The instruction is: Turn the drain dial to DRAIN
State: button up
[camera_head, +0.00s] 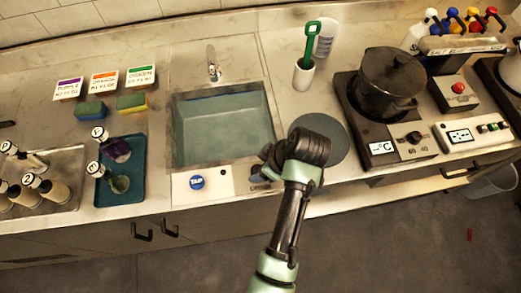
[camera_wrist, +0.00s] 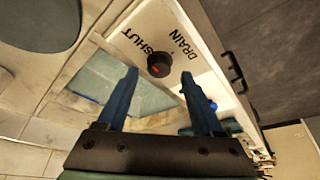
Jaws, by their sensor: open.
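The drain dial (camera_wrist: 159,63) is a round black knob with a small orange-red mark on its face. It sits on a white panel (camera_wrist: 160,22) between the printed words SHUT, on the left, and DRAIN, on the right. The mark is too small to tell clearly which word it points to. My gripper (camera_wrist: 158,74) is open, with its two blue fingers on either side of the dial in the wrist view. I cannot tell whether they touch it. In the head view my arm hides the dial and most of the panel's right end.
The sink (camera_head: 222,130) lies behind the panel and holds water. A blue TAP button (camera_head: 197,182) is left of my arm. A grey round mat (camera_head: 320,138) is to the right, then a hot plate with a dark pot (camera_head: 388,82). A blue tray (camera_head: 120,170) stands left.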

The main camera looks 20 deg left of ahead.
jog(key=shift+x, duration=1.05)
grip_shut()
